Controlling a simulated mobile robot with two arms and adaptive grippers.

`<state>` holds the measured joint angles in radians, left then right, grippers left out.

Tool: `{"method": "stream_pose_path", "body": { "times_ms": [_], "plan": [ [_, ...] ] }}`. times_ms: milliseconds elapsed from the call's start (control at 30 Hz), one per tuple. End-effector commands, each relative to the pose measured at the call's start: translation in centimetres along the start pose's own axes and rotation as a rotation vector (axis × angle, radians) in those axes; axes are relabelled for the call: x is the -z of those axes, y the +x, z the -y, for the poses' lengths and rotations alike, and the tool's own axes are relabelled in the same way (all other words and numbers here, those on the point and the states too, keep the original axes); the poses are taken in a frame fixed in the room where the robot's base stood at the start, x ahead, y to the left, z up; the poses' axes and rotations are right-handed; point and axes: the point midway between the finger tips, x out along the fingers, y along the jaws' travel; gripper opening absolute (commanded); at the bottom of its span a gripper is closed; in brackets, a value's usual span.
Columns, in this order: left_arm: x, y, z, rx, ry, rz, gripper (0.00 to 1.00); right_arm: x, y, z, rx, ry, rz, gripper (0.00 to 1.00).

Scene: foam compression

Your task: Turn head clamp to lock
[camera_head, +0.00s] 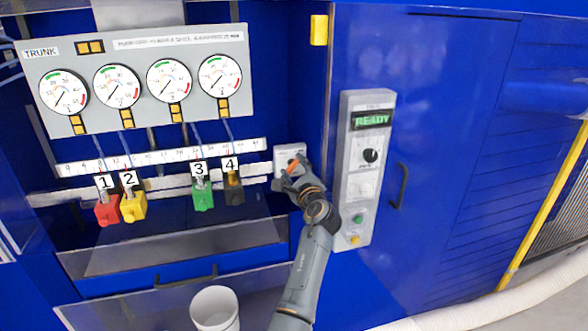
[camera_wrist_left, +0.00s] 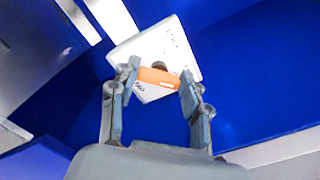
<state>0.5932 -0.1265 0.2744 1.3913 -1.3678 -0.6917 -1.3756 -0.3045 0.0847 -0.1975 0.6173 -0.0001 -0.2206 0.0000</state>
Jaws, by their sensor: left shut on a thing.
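The head clamp is a small white plate (camera_head: 282,153) with an orange handle (camera_head: 292,166), at the right end of the white scale rail. In the left wrist view the plate (camera_wrist_left: 150,45) looks tilted, and the orange handle (camera_wrist_left: 157,77) crosses it with a dark knob at its middle. My left gripper (camera_head: 296,174) reaches up to the handle from below. In the left wrist view its two fingers (camera_wrist_left: 157,86) are at both ends of the handle, shut on it. My right gripper is in neither view.
A control box (camera_head: 369,180) reading READY stands just right of my left arm. Numbered red, yellow, green and black clamps (camera_head: 203,197) sit along the rail to the left. A gauge panel (camera_head: 150,52) is above. A white bin (camera_head: 214,309) stands below.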

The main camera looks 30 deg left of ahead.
Motion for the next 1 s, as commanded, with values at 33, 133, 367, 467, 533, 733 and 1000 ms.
{"method": "stream_pose_path", "body": {
  "times_ms": [33, 133, 367, 467, 533, 733, 1000],
  "plan": [
    [0.0, 0.0, 0.0, 0.0, 0.0, 0.0, 0.15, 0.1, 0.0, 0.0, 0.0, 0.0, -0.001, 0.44],
    [0.0, 0.0, 0.0, 0.0, -0.004, 0.0, 0.15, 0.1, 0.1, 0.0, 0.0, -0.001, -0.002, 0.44],
    [0.1, 0.1, -0.1, 0.002, -0.06, 0.001, 0.15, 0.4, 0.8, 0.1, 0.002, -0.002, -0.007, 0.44],
    [0.1, 0.1, -0.2, 0.003, -0.115, 0.001, 0.15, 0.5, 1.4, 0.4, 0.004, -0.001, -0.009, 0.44],
    [0.2, 0.1, -0.2, 0.003, -0.163, 0.002, 0.15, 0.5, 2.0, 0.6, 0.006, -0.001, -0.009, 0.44],
    [0.3, 0.1, -0.4, 0.003, -0.339, 0.002, 0.15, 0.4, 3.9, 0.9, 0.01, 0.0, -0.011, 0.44],
    [0.3, 0.1, -0.5, 0.004, -0.597, 0.001, 0.15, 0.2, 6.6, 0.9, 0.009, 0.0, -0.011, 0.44]
  ]
}}
